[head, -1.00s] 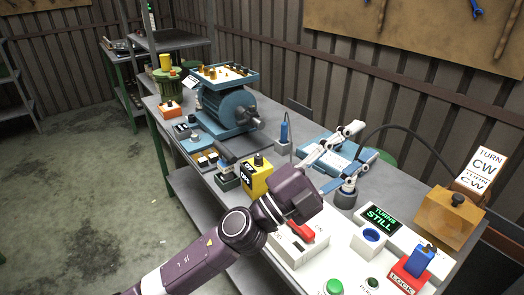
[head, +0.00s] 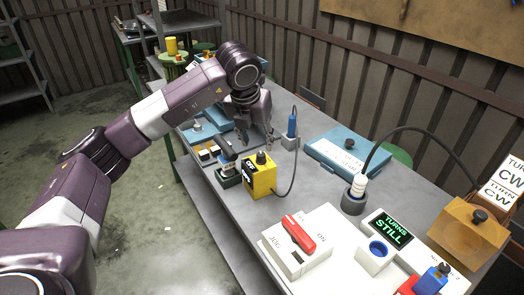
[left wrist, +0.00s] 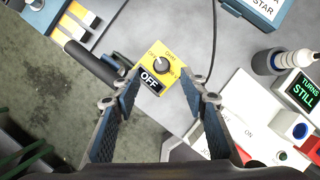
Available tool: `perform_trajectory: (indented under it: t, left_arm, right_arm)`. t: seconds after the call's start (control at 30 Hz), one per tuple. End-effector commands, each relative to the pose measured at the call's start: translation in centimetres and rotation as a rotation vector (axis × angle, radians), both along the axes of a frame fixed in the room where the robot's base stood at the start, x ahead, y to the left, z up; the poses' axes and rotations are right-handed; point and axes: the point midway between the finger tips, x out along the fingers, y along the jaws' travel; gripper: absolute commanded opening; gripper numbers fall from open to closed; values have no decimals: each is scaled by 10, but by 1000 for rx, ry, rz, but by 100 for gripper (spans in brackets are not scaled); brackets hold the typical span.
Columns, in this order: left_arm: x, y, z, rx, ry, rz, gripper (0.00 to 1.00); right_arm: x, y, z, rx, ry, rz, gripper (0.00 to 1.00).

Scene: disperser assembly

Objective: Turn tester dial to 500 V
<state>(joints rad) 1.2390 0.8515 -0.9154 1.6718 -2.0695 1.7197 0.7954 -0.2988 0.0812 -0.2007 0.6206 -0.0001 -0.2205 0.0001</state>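The tester is a yellow box (head: 262,183) with a dark dial knob (head: 261,158) on top, standing on the grey bench. In the left wrist view the tester (left wrist: 135,48) lies ahead of my fingers, with its dial (left wrist: 162,65) between their lines. Its black display (left wrist: 150,82) reads OFF; the small dial markings are not legible. My left gripper (head: 256,142) is over the bench just behind the tester in the head view, pointing down. Its fingers are spread and empty in the left wrist view (left wrist: 160,100), apart from the dial. My right gripper is not in view.
A black lead joins the tester to a blue probe (head: 292,125) in a holder. A white box with a red lever (head: 298,232) and a TURNS STILL display (head: 389,228) stand to the right. A blue case (head: 348,153) lies behind. A bare bench strip separates tester and lever box.

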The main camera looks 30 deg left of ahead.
Motion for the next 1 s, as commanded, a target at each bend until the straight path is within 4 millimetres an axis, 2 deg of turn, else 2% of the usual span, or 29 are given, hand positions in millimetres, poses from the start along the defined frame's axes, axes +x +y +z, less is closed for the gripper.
perform_trajectory:
  t: [0.4, 0.57, 0.8, 1.0]
  left_arm:
    - [22, 2, -57, -2, 5, -4, 40]
    - [26, 3, -66, -1, 2, -6, 40]
    - [26, 3, -67, -2, 2, -6, 40]
    - [26, 2, -66, -2, 2, -6, 18]
  right_arm:
    - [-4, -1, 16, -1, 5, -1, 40]
    - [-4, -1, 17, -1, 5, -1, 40]
    - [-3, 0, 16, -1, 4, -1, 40]
    - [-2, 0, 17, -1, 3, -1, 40]
